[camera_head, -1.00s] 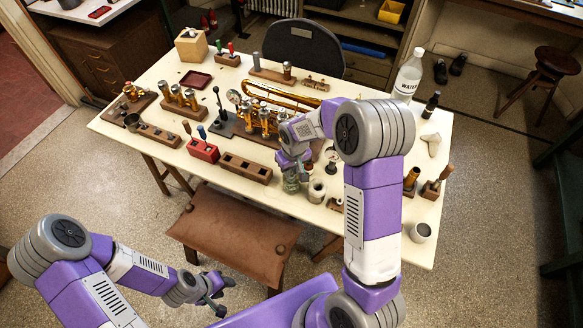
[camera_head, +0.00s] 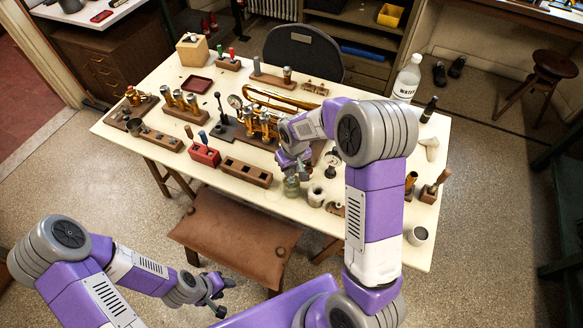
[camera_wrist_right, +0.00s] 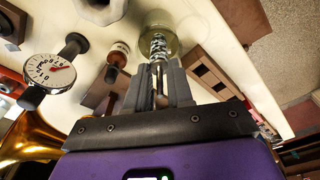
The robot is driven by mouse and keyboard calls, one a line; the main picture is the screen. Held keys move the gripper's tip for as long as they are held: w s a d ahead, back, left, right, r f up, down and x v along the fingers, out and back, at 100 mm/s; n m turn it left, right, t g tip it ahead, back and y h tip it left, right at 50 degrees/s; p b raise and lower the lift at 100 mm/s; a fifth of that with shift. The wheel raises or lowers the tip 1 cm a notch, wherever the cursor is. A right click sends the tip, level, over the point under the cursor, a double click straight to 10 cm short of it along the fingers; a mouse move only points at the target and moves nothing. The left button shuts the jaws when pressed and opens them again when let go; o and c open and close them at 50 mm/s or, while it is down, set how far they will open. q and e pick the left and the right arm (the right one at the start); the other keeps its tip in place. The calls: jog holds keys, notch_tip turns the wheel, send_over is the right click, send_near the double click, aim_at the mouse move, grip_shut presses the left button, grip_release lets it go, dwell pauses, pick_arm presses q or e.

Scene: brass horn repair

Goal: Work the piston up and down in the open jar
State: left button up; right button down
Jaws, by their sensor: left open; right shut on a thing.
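The open glass jar (camera_head: 291,189) stands near the table's front edge. In the right wrist view the jar (camera_wrist_right: 176,44) is seen from above, beyond my fingertips. My right gripper (camera_head: 301,172) is over the jar, pointing down. In the wrist view its fingers (camera_wrist_right: 159,78) are shut on the piston (camera_wrist_right: 158,46), a slim metal part with a coiled section. The piston's far end lies within the jar's outline; how deep it sits I cannot tell. My left gripper (camera_head: 222,284) is open and empty, low in front of the table, left of the brown bench.
A slotted wooden block (camera_head: 246,171) and a red block (camera_head: 205,154) stand left of the jar. The brass horn (camera_head: 283,97) and a dial gauge (camera_wrist_right: 49,74) lie behind. The brown bench (camera_head: 236,238) is in front.

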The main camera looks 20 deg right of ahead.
jog(key=shift+f+b, duration=1.15)
jog(key=shift+f, duration=0.4)
jog(key=shift+r+p, duration=1.3)
jog(key=shift+r, duration=0.4)
jog(key=shift+f, duration=0.15)
jog(key=shift+f+b, duration=1.35)
jog(key=shift+f, duration=0.25)
jog(key=shift+r+p, duration=1.25)
jog(key=shift+r, duration=0.4)
jog(key=shift+r, duration=0.1)
jog(key=shift+r+p, duration=2.8)
jog(key=shift+r, duration=0.95)
